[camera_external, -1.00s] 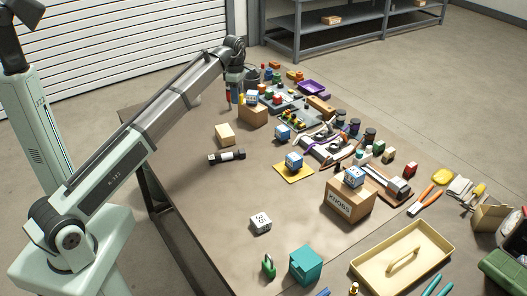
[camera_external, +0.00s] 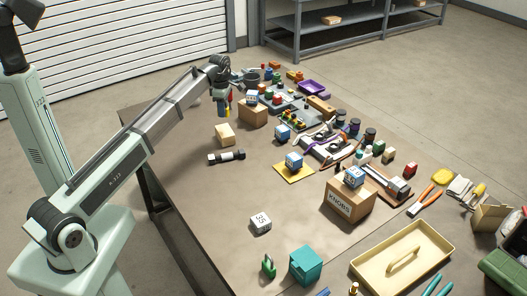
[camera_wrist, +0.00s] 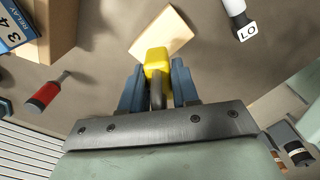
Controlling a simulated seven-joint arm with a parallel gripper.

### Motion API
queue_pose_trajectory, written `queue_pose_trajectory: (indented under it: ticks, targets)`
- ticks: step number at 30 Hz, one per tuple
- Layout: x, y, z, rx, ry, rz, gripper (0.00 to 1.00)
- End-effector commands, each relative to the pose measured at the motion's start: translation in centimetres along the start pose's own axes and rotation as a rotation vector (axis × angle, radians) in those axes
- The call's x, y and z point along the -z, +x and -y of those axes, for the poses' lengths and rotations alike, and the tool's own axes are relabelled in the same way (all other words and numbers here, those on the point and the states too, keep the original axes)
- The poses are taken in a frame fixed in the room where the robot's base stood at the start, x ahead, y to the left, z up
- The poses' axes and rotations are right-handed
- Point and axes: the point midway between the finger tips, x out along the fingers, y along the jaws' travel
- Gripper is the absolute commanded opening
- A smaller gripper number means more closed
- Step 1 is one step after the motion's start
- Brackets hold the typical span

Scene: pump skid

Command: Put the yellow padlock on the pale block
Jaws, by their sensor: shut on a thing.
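The yellow padlock (camera_wrist: 156,62) is held between the blue fingers of my gripper (camera_wrist: 158,88) in the wrist view, its grey shackle toward the camera. In the external view my gripper (camera_external: 223,108) points down, with a bit of yellow at its fingertips. The pale block (camera_wrist: 168,32) lies on the table just beyond the padlock in the wrist view, and the padlock overlaps its near edge there. In the external view the pale block (camera_external: 225,134) sits below my gripper, with a small gap between them.
A black-and-white cylinder (camera_external: 227,156) lies near the pale block. A cardboard box (camera_external: 252,113) with a blue-and-white cube (camera_external: 252,97) on top stands to the right of my gripper. A red-handled tool (camera_wrist: 45,97) shows at left in the wrist view. The table's left side is mostly clear.

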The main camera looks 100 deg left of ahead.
Motion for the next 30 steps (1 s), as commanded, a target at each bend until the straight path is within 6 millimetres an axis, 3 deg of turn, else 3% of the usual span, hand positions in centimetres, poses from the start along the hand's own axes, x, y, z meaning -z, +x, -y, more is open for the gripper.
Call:
queue_pose_trajectory:
  ticks: [3,17,30]
  targets:
    - [0.0,2.0,0.1,0.002,0.0,-0.001,0.0]
    - [0.0,6.5,0.1,0.001,0.0,-0.001,0.0]
    - [0.0,7.1,0.0,0.0,0.0,0.0,0.0]
